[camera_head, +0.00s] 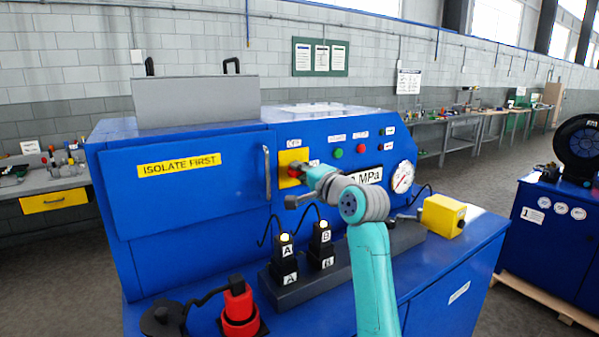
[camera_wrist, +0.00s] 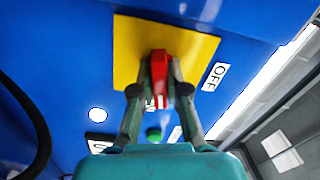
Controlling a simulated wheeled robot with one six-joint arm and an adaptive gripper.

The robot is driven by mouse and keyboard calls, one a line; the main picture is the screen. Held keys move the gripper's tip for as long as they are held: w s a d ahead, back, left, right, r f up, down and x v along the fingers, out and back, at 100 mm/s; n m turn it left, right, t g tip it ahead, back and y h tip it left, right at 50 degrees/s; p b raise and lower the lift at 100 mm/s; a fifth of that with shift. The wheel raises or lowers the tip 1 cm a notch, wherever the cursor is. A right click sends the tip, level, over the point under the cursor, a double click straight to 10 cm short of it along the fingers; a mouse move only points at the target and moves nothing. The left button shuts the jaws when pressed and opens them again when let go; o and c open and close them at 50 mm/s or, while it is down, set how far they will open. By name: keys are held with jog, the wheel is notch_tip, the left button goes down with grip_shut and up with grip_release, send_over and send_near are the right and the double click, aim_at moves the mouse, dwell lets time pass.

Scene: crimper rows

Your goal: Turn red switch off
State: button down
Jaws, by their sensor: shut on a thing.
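The red switch (camera_wrist: 159,68) is a bar-shaped handle on a square yellow plate (camera_wrist: 130,42) on the front of the blue machine. In the head view, the yellow plate (camera_head: 286,157) sits right of the door handle, and my gripper covers most of the red switch. My gripper (camera_wrist: 158,82) has one finger on each side of the red handle and is shut on it. In the wrist view, an OFF label (camera_wrist: 215,77) is right of the plate, and the handle runs nearly up and down the picture.
A vertical door handle (camera_head: 267,172) is close left of my gripper. Black plugs A (camera_head: 285,258) and B (camera_head: 321,243), a red plug (camera_head: 238,305) and a yellow box (camera_head: 443,215) stand on the ledge below. A gauge (camera_head: 403,177) and small buttons are to the right.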

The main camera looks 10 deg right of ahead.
jog(key=n, duration=0.4)
jog(key=shift+n, duration=0.3)
jog(key=n, duration=0.4)
jog(key=shift+f+n, duration=0.1)
jog(key=shift+n, duration=0.2)
jog(key=c, duration=1.2)
grip_release()
jog(key=shift+o, duration=0.2)
jog(key=shift+s, duration=0.1)
jog(key=v, duration=1.1)
jog(key=shift+s+d, duration=0.15)
jog(key=shift+s, duration=0.2)
